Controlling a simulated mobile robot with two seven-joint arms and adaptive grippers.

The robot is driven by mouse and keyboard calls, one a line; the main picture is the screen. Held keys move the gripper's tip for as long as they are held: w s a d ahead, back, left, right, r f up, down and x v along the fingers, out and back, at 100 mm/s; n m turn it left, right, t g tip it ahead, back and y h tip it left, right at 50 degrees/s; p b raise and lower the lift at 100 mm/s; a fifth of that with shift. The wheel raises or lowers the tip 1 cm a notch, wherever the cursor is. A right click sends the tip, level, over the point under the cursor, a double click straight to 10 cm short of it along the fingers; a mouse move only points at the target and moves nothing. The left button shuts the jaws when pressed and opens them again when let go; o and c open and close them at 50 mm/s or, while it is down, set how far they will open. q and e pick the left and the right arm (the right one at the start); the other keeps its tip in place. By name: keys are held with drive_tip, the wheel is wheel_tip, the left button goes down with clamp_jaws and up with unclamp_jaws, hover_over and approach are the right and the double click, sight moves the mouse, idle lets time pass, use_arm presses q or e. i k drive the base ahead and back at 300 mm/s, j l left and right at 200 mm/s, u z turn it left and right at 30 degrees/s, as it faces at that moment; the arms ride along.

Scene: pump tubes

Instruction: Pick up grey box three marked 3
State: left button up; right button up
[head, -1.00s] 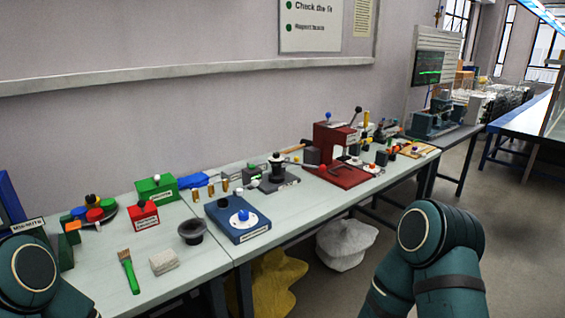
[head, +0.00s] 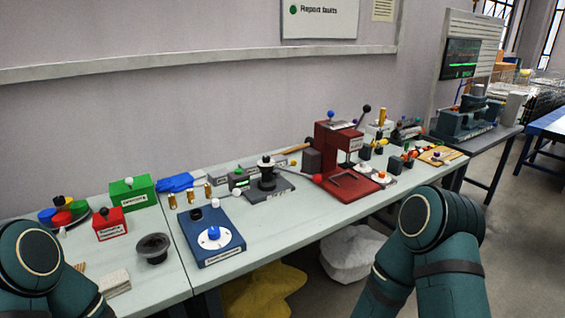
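I cannot make out a box marked 3 in the head view. A dark grey block (head: 312,160) stands just left of the red press (head: 335,148). A small grey box with a white knob (head: 238,179) stands further left on the bench. Several small dark blocks with coloured knobs stand right of the press; any marks on them are too small to read. Only links of my two arms show, at the lower left and lower right. Neither gripper is in view.
The long pale bench (head: 290,218) runs along the wall. It holds a blue box with a white dial (head: 211,237), a green box (head: 133,194), a red box (head: 110,226) and a black bowl (head: 152,248). White (head: 352,255) and yellow (head: 265,292) sacks lie below.

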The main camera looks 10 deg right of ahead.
sight(281, 160)
drive_tip(key=i+l, duration=0.15)
drive_tip(key=l, duration=0.2)
drive_tip(key=i+l+u, duration=0.15)
drive_tip(key=l, duration=0.2)
drive_tip(key=i+l, duration=0.15)
drive_tip(key=l, duration=0.2)
drive_tip(key=i+l+u, duration=0.15)
drive_tip(key=l, duration=0.25)
drive_tip(key=k+l+u, duration=0.15)
drive_tip(key=l, duration=0.3)
drive_tip(key=k+l+u, duration=0.15)
drive_tip(key=l, duration=0.3)
drive_tip(key=k+l+u, duration=0.2)
drive_tip(key=l, duration=0.25)
drive_tip(key=l+u, duration=0.15)
drive_tip(key=l, duration=0.25)
drive_tip(key=k+l+u, duration=0.15)
drive_tip(key=l, duration=0.25)
drive_tip(key=k+l+u, duration=0.15)
drive_tip(key=k+l, duration=0.15)
drive_tip(key=i+j+z, duration=0.15)
drive_tip(key=j, duration=0.2)
drive_tip(key=i+j+z, duration=0.1)
drive_tip(key=j, duration=0.25)
drive_tip(key=i+j+z, duration=0.15)
drive_tip(key=j, duration=0.2)
drive_tip(key=i+j+z, duration=0.1)
drive_tip(key=j, duration=0.3)
drive_tip(key=i+j+z, duration=0.15)
drive_tip(key=j, duration=0.25)
